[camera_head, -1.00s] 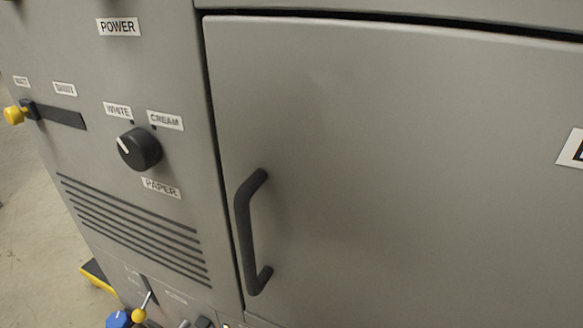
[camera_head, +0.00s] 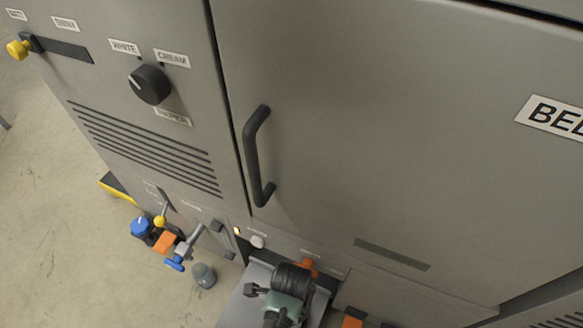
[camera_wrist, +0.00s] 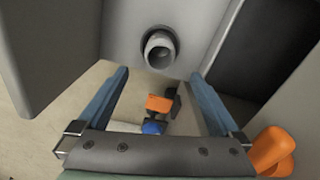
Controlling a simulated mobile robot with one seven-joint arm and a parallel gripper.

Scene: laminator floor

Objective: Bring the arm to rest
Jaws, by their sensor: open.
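My gripper (camera_wrist: 159,73) shows in the wrist view with its two blue fingers spread apart. Nothing is held between them. A grey round tube end (camera_wrist: 160,50) on a grey panel lies beyond the fingertips, and I cannot tell how far off it is. In the head view, a dark ribbed and green assembly (camera_head: 286,290) stands at the bottom centre, low in front of the machine. I cannot tell whether it is part of my arm.
The grey machine carries a closed door with a black handle (camera_head: 256,155), a black paper knob (camera_head: 149,84) and a yellow-tipped slider (camera_head: 18,49). Low down are a blue knob (camera_head: 141,226) and an orange block (camera_head: 165,242). Bare floor (camera_head: 50,180) lies left.

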